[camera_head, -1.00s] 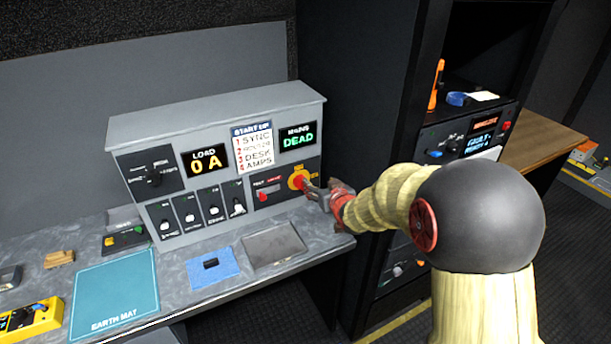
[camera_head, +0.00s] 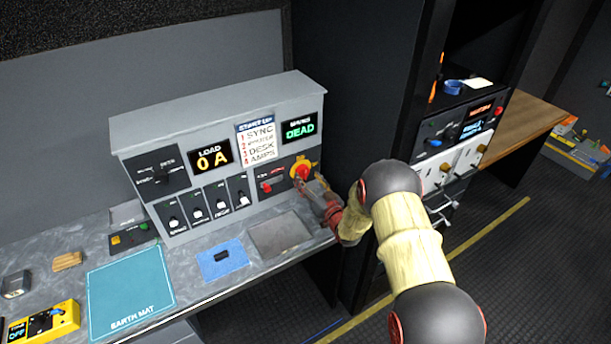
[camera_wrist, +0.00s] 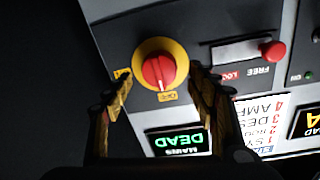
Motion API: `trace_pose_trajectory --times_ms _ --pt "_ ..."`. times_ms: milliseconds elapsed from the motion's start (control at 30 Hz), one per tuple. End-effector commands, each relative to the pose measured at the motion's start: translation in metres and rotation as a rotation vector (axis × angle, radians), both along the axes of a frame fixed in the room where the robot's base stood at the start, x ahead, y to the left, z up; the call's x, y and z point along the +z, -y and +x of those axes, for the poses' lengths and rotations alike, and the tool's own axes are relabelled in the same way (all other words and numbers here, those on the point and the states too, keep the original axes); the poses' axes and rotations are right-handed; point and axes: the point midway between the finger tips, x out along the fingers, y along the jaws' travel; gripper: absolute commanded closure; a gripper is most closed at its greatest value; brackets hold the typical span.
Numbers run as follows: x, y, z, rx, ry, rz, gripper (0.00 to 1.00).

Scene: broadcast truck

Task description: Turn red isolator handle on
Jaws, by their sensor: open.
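The red isolator handle (camera_head: 303,172) sits on a round yellow plate at the right end of the grey panel (camera_head: 210,112). In the wrist view the red handle (camera_wrist: 158,72) shows upright in the picture, its lower end by a small yellow label, apparently reading OFF. My gripper (camera_head: 312,186) is at the panel's right end, close to the handle. In the wrist view my gripper (camera_wrist: 160,90) is open, its fingers on either side of the yellow plate's lower part. I cannot tell whether they touch it. The MAINS display (camera_head: 299,129) reads DEAD.
A small red lever (camera_wrist: 273,51) in a slot marked LOCK and FREE is beside the isolator. A dark rack (camera_head: 345,90) stands close on the right. A grey tray (camera_head: 280,235) lies below.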

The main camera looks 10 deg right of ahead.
Motion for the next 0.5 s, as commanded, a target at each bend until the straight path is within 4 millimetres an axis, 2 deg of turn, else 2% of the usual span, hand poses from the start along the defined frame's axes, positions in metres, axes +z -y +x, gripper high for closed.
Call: trace_pose_trajectory --times_ms 200,500 --pt "-0.001 -0.006 0.023 -0.001 0.000 0.001 0.42" --pt "0.000 -0.007 0.029 -0.001 0.000 0.001 0.42"
